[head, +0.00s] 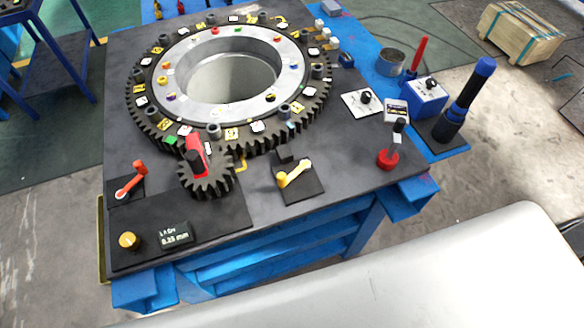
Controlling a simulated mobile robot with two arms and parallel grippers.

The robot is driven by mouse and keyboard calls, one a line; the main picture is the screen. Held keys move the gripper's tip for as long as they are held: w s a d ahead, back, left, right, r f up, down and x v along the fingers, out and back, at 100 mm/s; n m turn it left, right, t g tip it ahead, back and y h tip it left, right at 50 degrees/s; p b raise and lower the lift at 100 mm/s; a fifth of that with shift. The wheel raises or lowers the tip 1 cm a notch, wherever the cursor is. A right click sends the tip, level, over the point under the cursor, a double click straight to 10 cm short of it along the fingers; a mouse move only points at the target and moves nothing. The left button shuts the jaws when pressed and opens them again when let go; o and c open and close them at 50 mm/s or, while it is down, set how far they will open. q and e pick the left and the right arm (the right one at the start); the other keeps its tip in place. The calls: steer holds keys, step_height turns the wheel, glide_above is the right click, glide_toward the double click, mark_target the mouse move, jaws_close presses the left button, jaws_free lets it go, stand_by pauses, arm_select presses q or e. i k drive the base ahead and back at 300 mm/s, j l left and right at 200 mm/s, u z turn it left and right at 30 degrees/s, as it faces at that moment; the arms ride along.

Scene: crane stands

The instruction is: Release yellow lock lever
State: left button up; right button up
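The yellow lock lever (294,173) sits on a small dark plate (302,194) near the front of the table. Its round yellow pivot is at the lower left, and its arm points up and right. A small black block (284,155) stands just behind it. The large toothed ring (140,104) lies behind the lever, and a small dark gear (206,182) with a red handle (196,151) is to its left. Neither of my grippers shows in the head view.
A red lever (131,179), a yellow knob (128,241) and a small display (175,234) are at the front left. The table front beside the lever's plate is clear.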

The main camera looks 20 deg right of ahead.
mark_target(282, 180)
steer(key=k+l+u, duration=0.15)
steer(key=l+u, duration=0.2)
steer(key=k+l+u, duration=0.35)
steer(key=i+l, duration=0.1)
